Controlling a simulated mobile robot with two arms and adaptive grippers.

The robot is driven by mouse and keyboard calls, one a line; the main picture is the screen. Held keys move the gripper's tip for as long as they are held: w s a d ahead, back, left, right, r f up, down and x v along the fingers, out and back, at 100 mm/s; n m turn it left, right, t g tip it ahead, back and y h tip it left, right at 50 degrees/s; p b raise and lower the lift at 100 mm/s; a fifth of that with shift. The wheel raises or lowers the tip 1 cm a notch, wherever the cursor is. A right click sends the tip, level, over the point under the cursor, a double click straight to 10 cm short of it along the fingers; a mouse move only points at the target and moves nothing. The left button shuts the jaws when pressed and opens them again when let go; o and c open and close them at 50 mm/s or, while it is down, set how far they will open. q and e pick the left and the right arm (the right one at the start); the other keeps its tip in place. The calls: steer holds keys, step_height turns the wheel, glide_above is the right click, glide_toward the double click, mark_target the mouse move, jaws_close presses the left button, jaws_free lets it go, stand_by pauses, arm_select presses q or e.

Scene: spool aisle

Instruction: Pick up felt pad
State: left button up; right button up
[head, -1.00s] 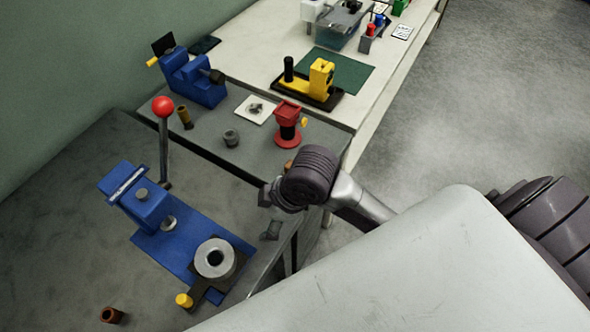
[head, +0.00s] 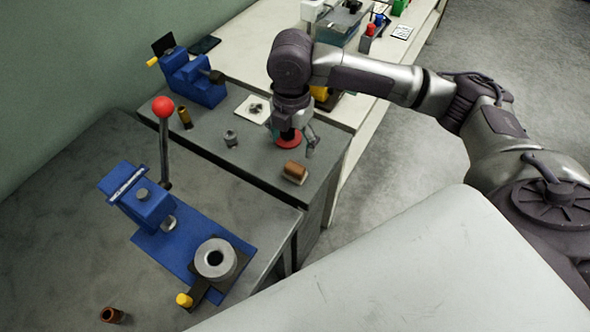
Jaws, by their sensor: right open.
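I cannot pick out the felt pad for certain. A small white square (head: 253,109) with grey bits on it lies on the grey bench top, just left of my right gripper. A brown cylinder (head: 295,168) lies on a small pale piece to the lower right of the gripper. My right gripper (head: 292,139) points down, open, over the red stand (head: 289,142), whose upper part it hides. I cannot tell whether they touch. My left gripper is not in view.
A grey metal nut-like part (head: 230,138), a brass cylinder (head: 185,118) and a blue vise (head: 192,80) stand on the same bench. A blue press (head: 150,205) with a red-knobbed lever fills the nearer table. My arm partly hides the yellow tool (head: 320,94).

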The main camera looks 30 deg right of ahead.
mark_target(295, 166)
step_height(295, 166, down, 4)
steer(key=shift+f, duration=0.25)
steer(key=shift+s+d+f+p, duration=0.15)
steer(key=shift+f+p, duration=0.1)
steer(key=shift+f, duration=1.1)
steer(key=shift+s+d+f+p, duration=0.1)
steer(key=shift+f+p, duration=0.15)
steer(key=shift+f, duration=1.05)
steer(key=c, duration=1.2)
